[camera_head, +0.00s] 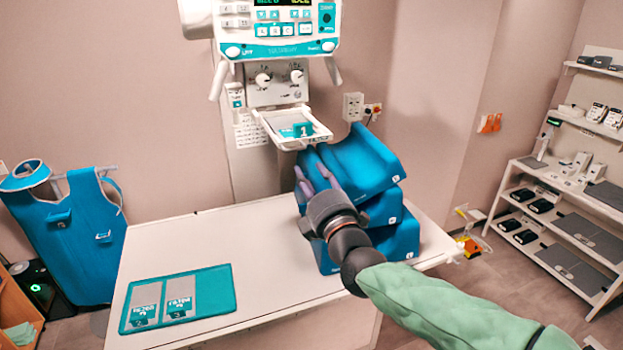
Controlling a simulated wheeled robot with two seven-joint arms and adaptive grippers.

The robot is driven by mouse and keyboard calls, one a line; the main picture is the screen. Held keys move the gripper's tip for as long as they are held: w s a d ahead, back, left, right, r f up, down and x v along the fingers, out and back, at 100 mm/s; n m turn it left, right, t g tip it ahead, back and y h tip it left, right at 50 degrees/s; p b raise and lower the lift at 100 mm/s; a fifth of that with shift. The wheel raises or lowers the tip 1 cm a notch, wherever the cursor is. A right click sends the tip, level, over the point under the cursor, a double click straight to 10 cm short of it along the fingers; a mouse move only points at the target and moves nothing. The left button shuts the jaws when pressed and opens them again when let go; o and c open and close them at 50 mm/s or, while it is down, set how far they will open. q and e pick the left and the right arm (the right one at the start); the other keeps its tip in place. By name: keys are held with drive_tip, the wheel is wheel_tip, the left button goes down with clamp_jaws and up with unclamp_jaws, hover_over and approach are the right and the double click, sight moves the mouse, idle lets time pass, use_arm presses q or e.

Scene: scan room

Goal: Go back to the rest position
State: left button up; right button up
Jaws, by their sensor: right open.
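My right gripper (316,180) reaches in from the lower right on a green-sleeved arm. Its fingers stand apart, and I see nothing between them. It is in front of the stacked blue wedge cushions (365,165) and hides part of their left side. I cannot tell whether it touches them. Just above the gripper, a small tray (268,122) on the scan machine holds a teal block marked 1 (303,129). My left gripper does not show.
The white table (190,238) carries a teal mat (222,290) with two grey plates at its front left. The table's middle is clear. The scan machine (277,30) rises behind. A blue apron (75,235) hangs left. Shelves (560,215) with devices stand right.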

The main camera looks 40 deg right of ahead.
idle(0.4)
drive_tip(key=w+a+f+m+g+y+b, duration=0.2)
drive_tip(key=a+f+g, duration=0.15)
drive_tip(key=f, duration=1.05)
drive_tip(key=w+a+f+m+g+y+b, duration=0.1)
drive_tip(key=w+a+f+m+g, duration=0.2)
drive_tip(key=f, duration=1.1)
drive_tip(key=w+a+f+m+g+y+b, duration=0.15)
drive_tip(key=a+f, duration=0.25)
drive_tip(key=f, duration=1)
drive_tip(key=s+a+f+m+g+y+b, duration=0.1)
drive_tip(key=s+a+f+m+g+b, duration=0.25)
drive_tip(key=f, duration=0.65)
drive_tip(key=s+a+f+m+g+y, duration=0.1)
drive_tip(key=s+a+f+m+g, duration=0.1)
drive_tip(key=s+a+f, duration=0.5)
drive_tip(key=s+a+f+m+g+y+b, duration=0.1)
drive_tip(key=s+a+f+m+g, duration=0.1)
drive_tip(key=s+f, duration=0.5)
drive_tip(key=s+a+f+m+g+y+b, duration=0.1)
drive_tip(key=s+f+m+g, duration=0.2)
drive_tip(key=s+f, duration=0.4)
wheel_tip(320, 180, down, 3)
drive_tip(key=shift+s+a+r+m, duration=0.15)
drive_tip(key=shift+a+m, duration=0.15)
drive_tip(key=shift+a, duration=0.1)
